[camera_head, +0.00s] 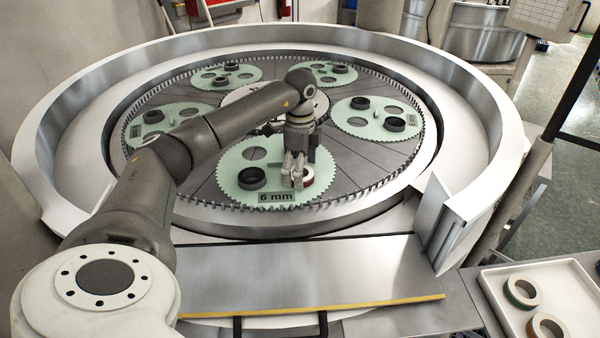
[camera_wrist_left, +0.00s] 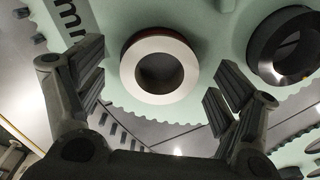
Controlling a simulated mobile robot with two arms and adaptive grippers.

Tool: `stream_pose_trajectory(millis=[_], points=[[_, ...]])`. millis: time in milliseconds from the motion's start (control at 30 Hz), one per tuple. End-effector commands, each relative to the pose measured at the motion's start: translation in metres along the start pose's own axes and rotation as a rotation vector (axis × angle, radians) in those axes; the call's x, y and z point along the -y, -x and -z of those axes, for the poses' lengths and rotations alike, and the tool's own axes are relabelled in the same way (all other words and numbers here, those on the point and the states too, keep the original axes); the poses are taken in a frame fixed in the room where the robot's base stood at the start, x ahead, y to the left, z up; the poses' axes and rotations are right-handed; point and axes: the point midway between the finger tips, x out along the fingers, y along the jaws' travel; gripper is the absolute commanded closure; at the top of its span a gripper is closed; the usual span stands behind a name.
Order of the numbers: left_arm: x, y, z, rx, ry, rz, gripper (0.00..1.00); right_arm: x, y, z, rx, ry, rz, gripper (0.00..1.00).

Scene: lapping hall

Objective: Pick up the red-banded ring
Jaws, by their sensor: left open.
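The red-banded ring (camera_head: 308,181) lies on the front pale green toothed carrier (camera_head: 285,194), beside the "6 mm" label. In the left wrist view the ring (camera_wrist_left: 131,68) shows a pale flat face, a dark hole and a thin reddish-brown band at its edge. My left gripper (camera_head: 296,176) reaches down over the ring, partly hiding it in the head view. In the left wrist view my left gripper (camera_wrist_left: 157,82) is open, its fingers apart on either side of the ring, with gaps between. My right gripper is not in view.
A black ring (camera_head: 252,179) lies on the same carrier, left of the gripper; it also shows in the wrist view (camera_wrist_left: 262,50). Several other carriers hold dark rings. A raised metal wall (camera_head: 478,120) surrounds the plate. A white tray (camera_head: 493,292) with banded rings stands at front right.

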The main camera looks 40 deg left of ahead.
Motion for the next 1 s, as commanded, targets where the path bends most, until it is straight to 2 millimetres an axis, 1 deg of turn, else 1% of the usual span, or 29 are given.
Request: stream_pose_trajectory(millis=[67,167,267,600,633,667,867,1000], points=[[0.0,-0.001,0.0,0.0,0.0,0.0,0.13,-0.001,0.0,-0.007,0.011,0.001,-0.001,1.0],[0.0,-0.001,0.0,0.0,0.0,0.0,0.13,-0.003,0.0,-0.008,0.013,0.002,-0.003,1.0],[0.0,0.0,0.0,0.0,0.0,0.0,0.25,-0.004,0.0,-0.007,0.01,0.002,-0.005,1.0],[0.0,0.0,0.0,0.0,0.0,0.0,0.68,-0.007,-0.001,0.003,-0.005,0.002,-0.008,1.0],[0.0,0.0,0.0,0.0,0.0,0.001,0.69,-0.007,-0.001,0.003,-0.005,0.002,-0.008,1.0],[0.0,0.0,0.0,0.0,0.0,0.001,0.74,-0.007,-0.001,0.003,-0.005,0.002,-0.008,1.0],[0.0,0.001,0.0,0.0,0.0,0.001,0.74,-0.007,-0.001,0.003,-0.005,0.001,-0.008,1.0],[0.001,0.004,0.0,-0.001,0.0,0.003,0.74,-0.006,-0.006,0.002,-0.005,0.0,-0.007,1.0]])
